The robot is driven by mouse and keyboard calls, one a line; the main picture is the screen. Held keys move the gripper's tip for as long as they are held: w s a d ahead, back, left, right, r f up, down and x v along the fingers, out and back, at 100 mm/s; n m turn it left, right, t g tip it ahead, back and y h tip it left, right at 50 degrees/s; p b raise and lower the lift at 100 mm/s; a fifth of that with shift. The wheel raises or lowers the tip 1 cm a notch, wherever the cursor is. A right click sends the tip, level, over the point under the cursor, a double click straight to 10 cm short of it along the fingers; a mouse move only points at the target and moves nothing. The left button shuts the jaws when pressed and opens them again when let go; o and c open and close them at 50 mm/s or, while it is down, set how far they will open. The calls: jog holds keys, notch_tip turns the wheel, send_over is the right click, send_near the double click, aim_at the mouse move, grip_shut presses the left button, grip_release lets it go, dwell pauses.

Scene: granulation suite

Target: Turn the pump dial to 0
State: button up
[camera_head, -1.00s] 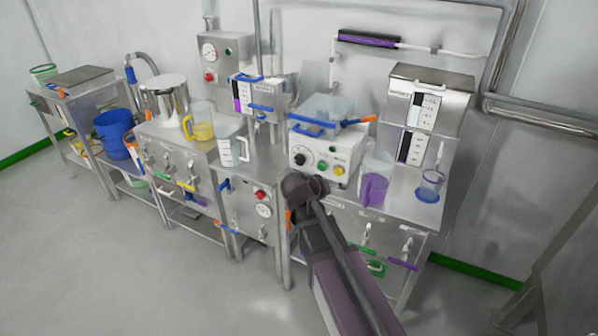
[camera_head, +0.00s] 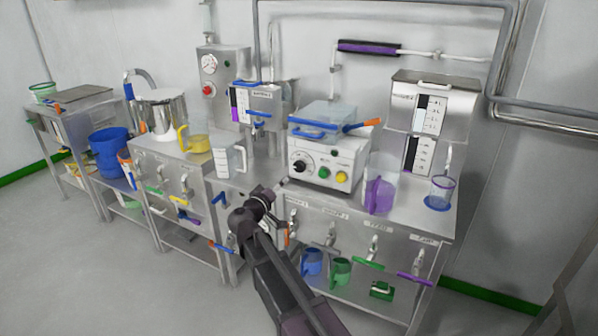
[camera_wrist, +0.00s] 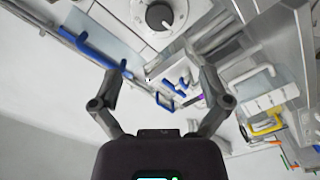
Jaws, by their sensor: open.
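The pump is a white box (camera_head: 322,178) on the steel bench, with a black dial (camera_head: 302,163) at the left of its front face. Beside the dial are a green and a yellow button. In the wrist view the dial (camera_wrist: 159,16) is at the top centre, with a light mark on it and a printed scale around it; the numbers are too small to read. My gripper (camera_wrist: 162,76) is open and empty, its fingers apart below the dial in that view and not touching it. In the head view my gripper (camera_head: 264,196) is left of and below the pump, partly hidden by my arm.
A clear lidded tray with a blue handle (camera_head: 318,130) and an orange-tipped tool lie on the pump. A purple jug (camera_head: 380,190) and a blue-based beaker (camera_head: 439,193) stand right of it. A white jug (camera_head: 230,158) stands left. Green and purple handles project from the bench front.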

aim_at(298, 167)
dwell(0.3)
jog(key=x, duration=1.4)
jog(key=c, duration=1.2)
